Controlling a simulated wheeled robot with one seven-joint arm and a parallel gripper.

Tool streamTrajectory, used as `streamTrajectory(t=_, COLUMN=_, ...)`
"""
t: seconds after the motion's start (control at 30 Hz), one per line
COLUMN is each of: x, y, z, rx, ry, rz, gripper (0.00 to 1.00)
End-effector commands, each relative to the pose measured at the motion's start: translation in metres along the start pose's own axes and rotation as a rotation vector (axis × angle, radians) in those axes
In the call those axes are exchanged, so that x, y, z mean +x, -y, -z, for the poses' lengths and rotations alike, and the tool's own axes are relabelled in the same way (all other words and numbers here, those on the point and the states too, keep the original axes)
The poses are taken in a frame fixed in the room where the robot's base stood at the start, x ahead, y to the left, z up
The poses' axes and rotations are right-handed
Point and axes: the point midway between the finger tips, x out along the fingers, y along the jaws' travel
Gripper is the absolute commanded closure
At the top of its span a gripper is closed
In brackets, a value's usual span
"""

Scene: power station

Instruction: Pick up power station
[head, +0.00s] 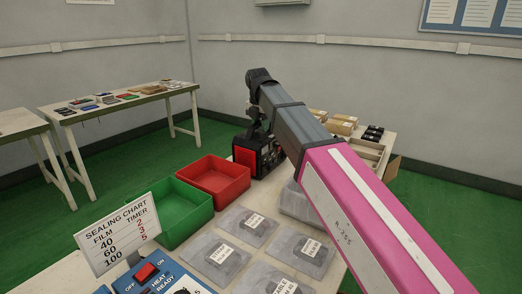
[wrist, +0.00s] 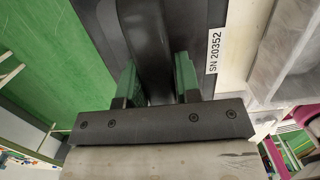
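The power station (head: 258,157) is a dark box with a red front panel. It stands at the back of the table, behind the red bin. My gripper (head: 257,135) is at its top, pointing down. In the wrist view, the green fingers of my gripper (wrist: 157,75) are on either side of its black handle (wrist: 146,35). A white label reading SN 20352 (wrist: 214,50) shows beside the right finger. My arm hides part of the box in the head view.
A red bin (head: 213,181) and a green bin (head: 181,211) stand in front of the power station. Bagged items (head: 248,224), a sealing chart (head: 118,233) and a blue sealer (head: 160,279) are nearer. Small boxes (head: 342,125) and a wooden tray (head: 368,153) lie to the right.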

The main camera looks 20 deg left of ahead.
Motion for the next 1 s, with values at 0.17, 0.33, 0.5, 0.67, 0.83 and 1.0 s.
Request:
streamTrajectory(t=0.17, x=-0.0001, y=0.0000, z=0.0000, rx=0.000, ry=0.000, rz=0.000, gripper=1.00)
streamTrajectory(t=0.33, x=-0.0001, y=0.0000, z=0.0000, rx=0.000, ry=0.000, rz=0.000, gripper=1.00)
streamTrajectory(t=0.5, x=-0.0002, y=0.0000, z=0.0000, rx=0.000, ry=0.000, rz=0.000, gripper=1.00)
streamTrajectory(t=0.67, x=-0.0002, y=-0.0001, z=-0.0001, rx=0.000, ry=0.000, rz=0.000, gripper=1.00)
streamTrajectory(t=0.83, x=-0.0002, y=-0.0001, z=-0.0001, rx=0.000, ry=0.000, rz=0.000, gripper=1.00)
streamTrajectory(t=1.0, x=-0.0003, y=-0.0001, z=-0.0001, rx=0.000, ry=0.000, rz=0.000, gripper=1.00)
